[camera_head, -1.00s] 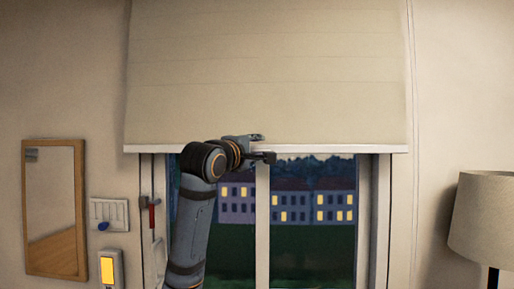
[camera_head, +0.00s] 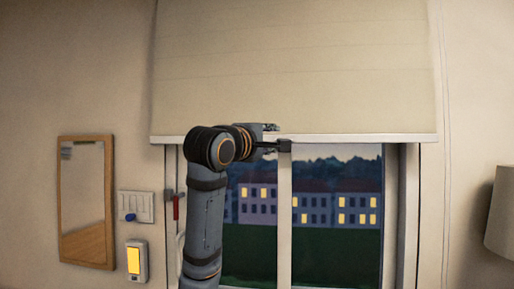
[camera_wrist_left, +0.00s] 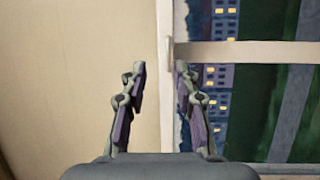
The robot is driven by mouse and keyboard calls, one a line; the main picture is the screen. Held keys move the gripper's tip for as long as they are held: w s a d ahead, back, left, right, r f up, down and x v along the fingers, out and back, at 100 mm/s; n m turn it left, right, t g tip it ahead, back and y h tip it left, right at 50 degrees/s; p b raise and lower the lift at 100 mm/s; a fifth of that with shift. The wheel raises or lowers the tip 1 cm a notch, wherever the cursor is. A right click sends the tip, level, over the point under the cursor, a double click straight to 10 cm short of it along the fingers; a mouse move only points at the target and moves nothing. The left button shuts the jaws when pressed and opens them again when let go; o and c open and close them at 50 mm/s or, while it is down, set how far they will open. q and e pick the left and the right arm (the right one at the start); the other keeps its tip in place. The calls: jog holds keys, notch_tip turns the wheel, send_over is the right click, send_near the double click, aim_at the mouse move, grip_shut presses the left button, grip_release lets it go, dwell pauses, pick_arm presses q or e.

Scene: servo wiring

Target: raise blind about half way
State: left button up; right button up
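The beige blind (camera_head: 290,70) covers the upper part of the window, and its pale bottom rail (camera_head: 370,138) lies level near mid-picture. My left gripper (camera_head: 277,137) is at this rail, left of its middle, with one finger above it and one below. In the left wrist view, the two fingers (camera_wrist_left: 158,75) stand apart on either side of the blind's edge, with gaps showing. The blind (camera_wrist_left: 80,60) fills the left of that view. I cannot tell whether a finger touches the rail. My right gripper is out of view.
Below the rail is the window (camera_head: 335,240) with a light upright bar (camera_head: 285,220). On the left wall are a mirror (camera_head: 84,203), a switch plate (camera_head: 135,206) and a yellow-lit panel (camera_head: 134,260). A red-handled item (camera_head: 176,207) hangs beside the window. A lampshade (camera_head: 502,215) is at right.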

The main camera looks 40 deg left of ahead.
pick_arm(q)
jog(key=s+d+b, duration=0.1)
jog(key=s+b, duration=0.2)
jog(key=s, duration=0.4)
jog(key=shift+s+f, duration=0.15)
jog(key=shift+f, duration=0.3)
jog(key=shift+b, duration=0.35)
